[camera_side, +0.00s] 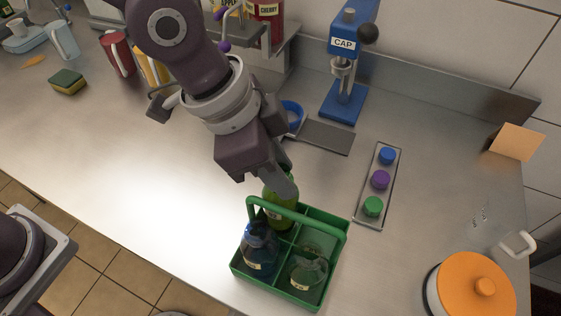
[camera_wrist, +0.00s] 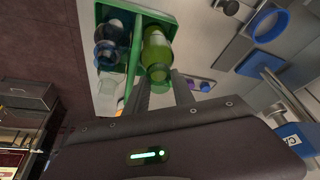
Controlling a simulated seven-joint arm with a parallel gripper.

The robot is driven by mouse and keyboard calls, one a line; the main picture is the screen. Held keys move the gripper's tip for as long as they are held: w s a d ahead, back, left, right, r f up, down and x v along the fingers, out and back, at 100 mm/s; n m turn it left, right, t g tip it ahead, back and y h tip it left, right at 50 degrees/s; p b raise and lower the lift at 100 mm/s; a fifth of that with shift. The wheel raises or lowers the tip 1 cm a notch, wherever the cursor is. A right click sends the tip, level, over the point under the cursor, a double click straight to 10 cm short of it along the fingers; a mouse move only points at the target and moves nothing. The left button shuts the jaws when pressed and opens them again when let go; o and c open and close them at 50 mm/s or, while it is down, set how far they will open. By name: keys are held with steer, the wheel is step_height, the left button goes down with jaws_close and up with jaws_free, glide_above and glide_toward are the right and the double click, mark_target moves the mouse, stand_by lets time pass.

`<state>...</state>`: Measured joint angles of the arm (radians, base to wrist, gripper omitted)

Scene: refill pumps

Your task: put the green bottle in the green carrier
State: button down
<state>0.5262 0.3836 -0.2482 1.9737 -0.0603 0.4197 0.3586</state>
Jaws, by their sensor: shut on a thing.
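The green bottle (camera_side: 279,213), yellow-green with a pale label, is upright at the back left compartment of the green carrier (camera_side: 328,293). My gripper (camera_side: 284,186) is shut on its upper part from above. The bottle's lower part is hidden by the carrier and its handle, so I cannot tell whether it touches the floor. In the wrist view the green bottle (camera_wrist: 157,52) lies between my fingertips and the carrier (camera_wrist: 133,50). A blue bottle (camera_side: 258,248) stands in the front left compartment and a clear greenish bottle (camera_side: 309,267) in the front right one.
The back right compartment looks empty. A tray of coloured caps (camera_side: 380,180) lies to the right, and an orange-lidded pot (camera_side: 474,286) stands at the lower right. A blue cap press (camera_side: 347,75) stands behind. The counter left of the carrier is clear.

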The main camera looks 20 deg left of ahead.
steer(key=shift+f, duration=1.35)
stand_by(0.5)
steer(key=c, duration=1)
jaws_free()
steer(key=shift+r, duration=0.1)
